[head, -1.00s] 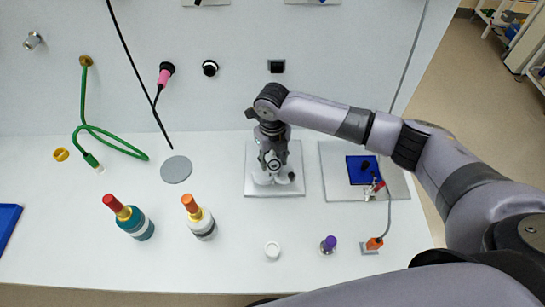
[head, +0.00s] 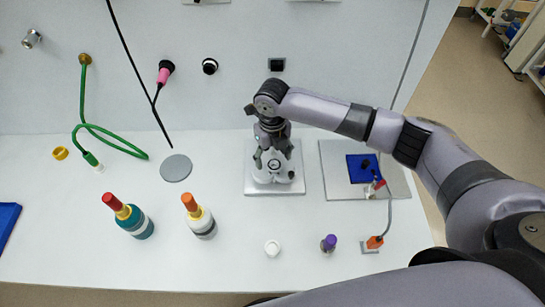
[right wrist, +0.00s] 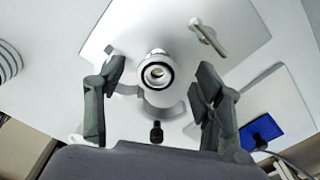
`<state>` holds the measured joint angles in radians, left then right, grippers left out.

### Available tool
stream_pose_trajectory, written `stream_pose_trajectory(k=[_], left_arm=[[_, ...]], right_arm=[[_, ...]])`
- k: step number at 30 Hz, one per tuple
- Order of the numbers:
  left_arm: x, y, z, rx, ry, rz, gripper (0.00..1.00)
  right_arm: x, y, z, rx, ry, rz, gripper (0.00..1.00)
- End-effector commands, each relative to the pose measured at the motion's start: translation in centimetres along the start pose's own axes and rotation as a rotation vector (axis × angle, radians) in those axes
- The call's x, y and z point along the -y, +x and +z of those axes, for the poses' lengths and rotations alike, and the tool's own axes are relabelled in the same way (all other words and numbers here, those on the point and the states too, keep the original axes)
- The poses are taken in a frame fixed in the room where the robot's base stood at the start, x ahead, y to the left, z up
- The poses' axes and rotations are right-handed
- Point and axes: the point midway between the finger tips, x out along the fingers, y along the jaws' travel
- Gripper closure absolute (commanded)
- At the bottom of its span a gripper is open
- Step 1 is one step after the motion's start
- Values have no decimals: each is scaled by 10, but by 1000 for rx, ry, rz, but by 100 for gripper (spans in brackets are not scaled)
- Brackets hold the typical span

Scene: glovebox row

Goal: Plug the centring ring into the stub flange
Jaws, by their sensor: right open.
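The stub flange (head: 274,168) is a pale round fitting on a grey plate, below my right gripper (head: 272,155) in the head view. In the right wrist view, a round mouth with a dark ring (right wrist: 157,74) faces the camera at its top. This looks like the centring ring at the flange mouth, but I cannot tell how deep it sits. My right gripper (right wrist: 160,75) is open, with one finger on each side of the mouth and a visible gap to both. Nothing is held between the fingers. My left gripper is not in view.
A grey plate with a blue pad (head: 361,170) and a red-ended cable lies to the right. Bottles (head: 202,225), a white cap (head: 272,249) and a purple-topped piece (head: 329,243) stand in front. A grey disc (head: 176,168) lies left. A green hose (head: 110,140) hangs farther left.

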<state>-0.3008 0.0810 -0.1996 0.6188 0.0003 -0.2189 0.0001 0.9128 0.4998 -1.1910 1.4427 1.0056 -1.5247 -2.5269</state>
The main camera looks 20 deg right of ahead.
Motion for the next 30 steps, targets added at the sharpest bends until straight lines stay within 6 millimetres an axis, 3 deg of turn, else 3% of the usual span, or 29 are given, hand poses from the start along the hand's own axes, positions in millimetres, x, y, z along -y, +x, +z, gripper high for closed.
stream_pose_trajectory(k=[9,15,21,30], left_arm=[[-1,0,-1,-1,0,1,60],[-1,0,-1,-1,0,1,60],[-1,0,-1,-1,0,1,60],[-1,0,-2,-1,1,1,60]], right_arm=[[0,-67,1,5,0,0,38],[0,-98,0,2,0,1,38],[0,-109,0,1,1,0,38],[0,-109,0,0,1,1,38]])
